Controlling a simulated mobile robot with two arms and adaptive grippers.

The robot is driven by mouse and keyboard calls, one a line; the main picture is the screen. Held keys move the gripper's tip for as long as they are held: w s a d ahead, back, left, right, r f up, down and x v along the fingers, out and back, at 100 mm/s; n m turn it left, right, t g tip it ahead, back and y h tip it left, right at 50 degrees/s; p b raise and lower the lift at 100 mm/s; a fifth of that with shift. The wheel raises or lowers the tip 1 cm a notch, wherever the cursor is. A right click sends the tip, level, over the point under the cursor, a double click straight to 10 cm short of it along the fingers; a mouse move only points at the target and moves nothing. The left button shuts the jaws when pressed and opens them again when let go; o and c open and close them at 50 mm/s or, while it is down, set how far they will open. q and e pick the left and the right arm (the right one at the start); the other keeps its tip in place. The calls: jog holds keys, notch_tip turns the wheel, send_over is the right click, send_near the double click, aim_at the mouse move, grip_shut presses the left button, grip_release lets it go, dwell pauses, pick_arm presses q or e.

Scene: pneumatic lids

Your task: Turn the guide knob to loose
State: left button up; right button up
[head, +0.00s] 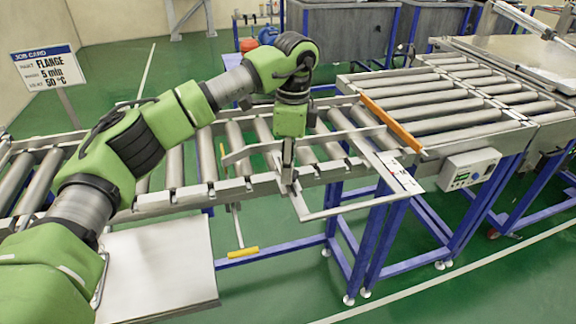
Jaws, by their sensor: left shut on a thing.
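My left gripper (287,178) points straight down at the front rail of the roller conveyor. It is shut on a small part there, which I take to be the guide knob; the fingers hide nearly all of it, so its setting cannot be read. A pale guide bar (325,211) runs right from beside the gripper to a white plate with red and black marks (398,172). The marks are too small to read. My right gripper is not in view.
An orange bar (390,122) crosses the conveyor. A grey control box (470,170) hangs on its front right. A job card (45,70) reads FLANGE, 5 min, 50 °C. A rod with a yellow handle (236,253) hangs below. A grey table (160,265) stands front left.

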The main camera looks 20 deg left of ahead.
pick_arm(q)
jog(key=o, duration=1.1)
jog(key=shift+r, duration=0.1)
jog(key=r, duration=1.2)
jog(key=shift+w+d, duration=0.15)
jog(key=shift+d, duration=0.1)
jog(key=shift+f, duration=0.2)
